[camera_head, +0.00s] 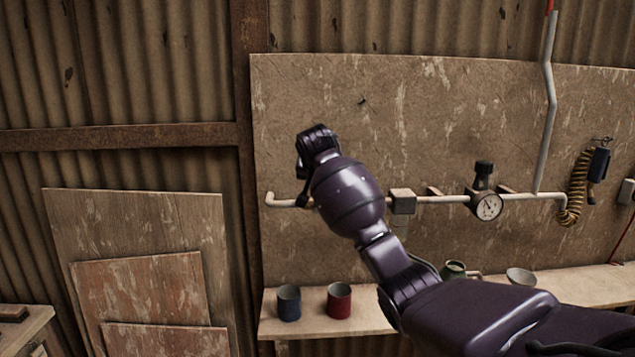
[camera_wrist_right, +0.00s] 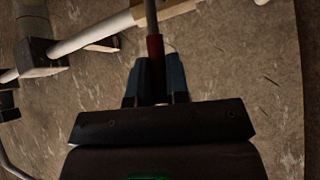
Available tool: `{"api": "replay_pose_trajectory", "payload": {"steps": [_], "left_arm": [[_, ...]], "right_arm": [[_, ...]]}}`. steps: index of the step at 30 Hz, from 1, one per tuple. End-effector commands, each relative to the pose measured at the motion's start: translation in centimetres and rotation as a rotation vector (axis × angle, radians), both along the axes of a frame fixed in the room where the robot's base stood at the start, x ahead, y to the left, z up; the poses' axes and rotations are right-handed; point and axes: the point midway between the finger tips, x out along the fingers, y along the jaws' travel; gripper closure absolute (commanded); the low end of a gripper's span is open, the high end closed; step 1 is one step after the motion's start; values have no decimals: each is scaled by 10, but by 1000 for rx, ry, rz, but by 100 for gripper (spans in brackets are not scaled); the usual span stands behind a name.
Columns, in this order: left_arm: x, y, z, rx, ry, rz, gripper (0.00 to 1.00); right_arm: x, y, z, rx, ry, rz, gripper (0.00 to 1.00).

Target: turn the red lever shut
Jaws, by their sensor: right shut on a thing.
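The red lever (camera_wrist_right: 155,48) shows in the right wrist view as a thin metal bar with a red grip, running from the top edge down between my fingers. My right gripper (camera_wrist_right: 156,78) is shut on the red grip, with a dark finger on each side of it. In the head view my right arm reaches up to the left part of the pale pipe (camera_head: 440,199) on the board, and my wrist and hand hide the lever there. The lever's pivot is not clearly visible. My left gripper is in neither view.
A gauge (camera_head: 487,206) and a junction box (camera_head: 403,201) sit along the pipe. A coiled yellow hose (camera_head: 577,186) hangs at the right. A shelf (camera_head: 300,329) below holds a blue cup (camera_head: 289,303), a red cup (camera_head: 339,301), a green mug (camera_head: 453,269) and a bowl (camera_head: 521,277).

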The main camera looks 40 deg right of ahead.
Motion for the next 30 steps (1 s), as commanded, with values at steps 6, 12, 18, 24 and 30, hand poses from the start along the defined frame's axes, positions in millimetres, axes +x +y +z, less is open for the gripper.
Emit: {"api": "replay_pose_trajectory", "payload": {"steps": [6,12,18,24,30], "left_arm": [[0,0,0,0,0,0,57],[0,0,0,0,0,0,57],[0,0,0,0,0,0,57],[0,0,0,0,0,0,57],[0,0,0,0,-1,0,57]], "right_arm": [[3,1,-2,-48,37,1,100],[4,2,-2,-75,55,0,100],[4,2,-2,-83,61,1,100],[4,2,-2,-83,61,2,100],[4,2,-2,-83,61,1,64]]}}
